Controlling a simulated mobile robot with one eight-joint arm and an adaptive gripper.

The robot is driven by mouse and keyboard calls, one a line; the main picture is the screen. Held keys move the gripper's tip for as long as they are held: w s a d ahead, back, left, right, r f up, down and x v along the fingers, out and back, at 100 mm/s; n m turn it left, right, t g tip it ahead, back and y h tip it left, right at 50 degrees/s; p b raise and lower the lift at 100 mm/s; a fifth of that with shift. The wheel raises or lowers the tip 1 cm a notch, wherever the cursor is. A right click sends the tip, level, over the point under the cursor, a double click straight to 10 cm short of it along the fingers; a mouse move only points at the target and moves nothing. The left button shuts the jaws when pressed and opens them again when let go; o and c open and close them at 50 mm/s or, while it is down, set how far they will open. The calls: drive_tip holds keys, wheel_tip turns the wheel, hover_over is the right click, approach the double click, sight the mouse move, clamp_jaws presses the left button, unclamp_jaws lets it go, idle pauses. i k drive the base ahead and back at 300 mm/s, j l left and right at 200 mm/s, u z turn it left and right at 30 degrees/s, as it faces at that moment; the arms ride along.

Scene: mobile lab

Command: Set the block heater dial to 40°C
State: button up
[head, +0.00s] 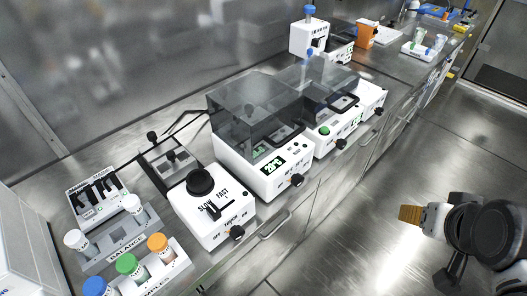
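A white instrument with a smoky clear cover (245,110) stands mid-bench. Its green display (272,164) seems to read about 28°C, though the digits are small. A dark dial (296,181) sits low on its front. I cannot tell for certain whether this is the block heater; its printed labels are too small to read. A similar covered unit (325,145) to its right has a green button, a small green display and a dark knob (340,144). My gripper (408,214) is at lower right, over the floor and away from the bench. Its finger opening cannot be made out.
A white SLOW/FAST device (212,232) with a black top is left of the covered unit. Racks with capped tubes (126,265) stand at the front left. More equipment, including an orange box (366,33), is farther back. The floor (390,150) beside the bench is clear.

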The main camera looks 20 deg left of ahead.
sight(298, 180)
drive_tip(key=k+l+u, duration=0.1)
drive_tip(key=l, duration=0.25)
drive_tip(key=k+l+u, duration=0.1)
drive_tip(key=l, duration=0.25)
drive_tip(key=k+l+u, duration=0.15)
drive_tip(key=l, duration=0.2)
drive_tip(key=l+u, duration=0.1)
drive_tip(key=l, duration=0.25)
drive_tip(key=k, duration=0.05)
